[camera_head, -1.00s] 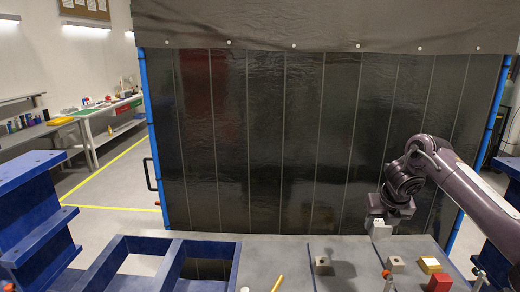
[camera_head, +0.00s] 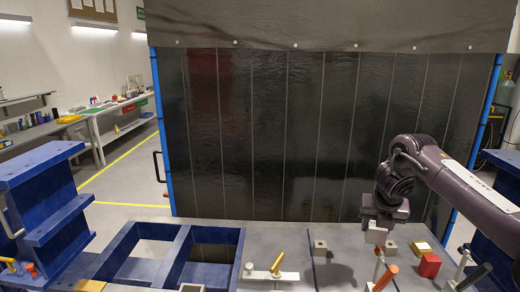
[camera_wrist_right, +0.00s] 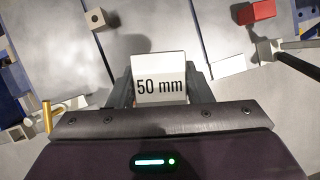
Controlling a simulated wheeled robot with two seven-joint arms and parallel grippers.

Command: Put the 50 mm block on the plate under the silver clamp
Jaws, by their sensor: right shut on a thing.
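My right gripper (camera_head: 377,222) is shut on a pale block (camera_head: 376,236), held over the grey plate (camera_head: 345,235) near its back edge. In the right wrist view the block (camera_wrist_right: 160,88) shows "50 mm" on its face between the fingers (camera_wrist_right: 160,95). A clamp with a silver-grey lever (camera_head: 378,266) stands at the front right in the head view, beside one with an orange handle (camera_head: 386,277). Another grey lever (camera_head: 463,262) stands further right; which is the silver clamp I cannot tell for sure. My left gripper is not in view.
A yellow-handled clamp (camera_head: 277,267) stands left. Blue frames (camera_head: 210,250) border the left side.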

